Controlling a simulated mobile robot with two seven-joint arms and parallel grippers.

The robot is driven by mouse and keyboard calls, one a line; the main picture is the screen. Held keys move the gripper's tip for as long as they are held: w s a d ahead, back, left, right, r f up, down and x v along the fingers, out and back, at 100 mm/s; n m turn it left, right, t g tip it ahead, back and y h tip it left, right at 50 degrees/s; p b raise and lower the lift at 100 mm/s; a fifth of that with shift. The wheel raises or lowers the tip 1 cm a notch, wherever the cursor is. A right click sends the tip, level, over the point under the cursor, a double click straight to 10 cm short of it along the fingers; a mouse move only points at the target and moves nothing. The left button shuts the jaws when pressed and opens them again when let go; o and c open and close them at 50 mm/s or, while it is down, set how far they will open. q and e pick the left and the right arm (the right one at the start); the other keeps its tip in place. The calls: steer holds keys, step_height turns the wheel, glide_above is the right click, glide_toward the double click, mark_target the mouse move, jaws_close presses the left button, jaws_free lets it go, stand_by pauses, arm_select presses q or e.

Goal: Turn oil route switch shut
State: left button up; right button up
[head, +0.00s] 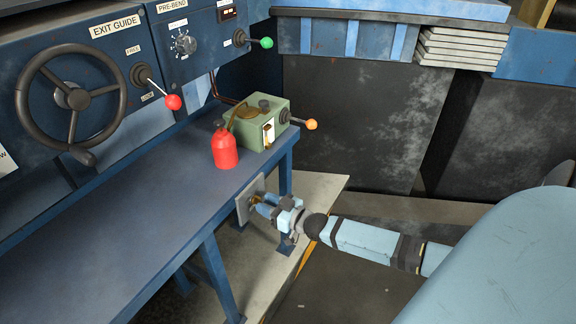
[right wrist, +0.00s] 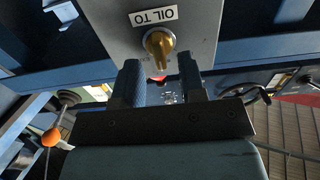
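The oil route switch is a brass-yellow knob (right wrist: 158,45) on a grey plate (right wrist: 200,22) with a label reading "OIL TO" (right wrist: 153,16). In the right wrist view the knob's handle points down the picture. In the head view the plate (head: 243,208) hangs at the bench's end, and the knob (head: 256,199) is partly hidden by my gripper. My right gripper (head: 264,203) faces the plate. In the wrist view its two fingers (right wrist: 161,75) are open, one on each side below the knob, with gaps visible. Contact is not clear. My left gripper is not in view.
A blue bench (head: 120,235) runs along the left. A red oil can (head: 226,148) and a green box (head: 262,122) with an orange-knobbed lever (head: 311,124) stand at its far end. A handwheel (head: 72,98) and red-knobbed lever (head: 173,102) are on the panel.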

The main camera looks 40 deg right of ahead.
steer(key=v, duration=1.2)
steer(key=shift+s, duration=0.2)
steer(key=shift+d, duration=0.1)
steer(key=s+a+g+h+p, duration=0.1)
steer(key=s+a+g+p, duration=0.2)
steer(key=s+a, duration=0.3)
steer(key=s+a+g+h+p, duration=0.1)
steer(key=s+a+g+p, duration=0.2)
steer(key=a, duration=1.2)
steer(key=s+p, duration=0.2)
steer(key=s, duration=0.2)
steer(key=shift+s+a+m, duration=0.3)
steer(key=shift+f, duration=0.1)
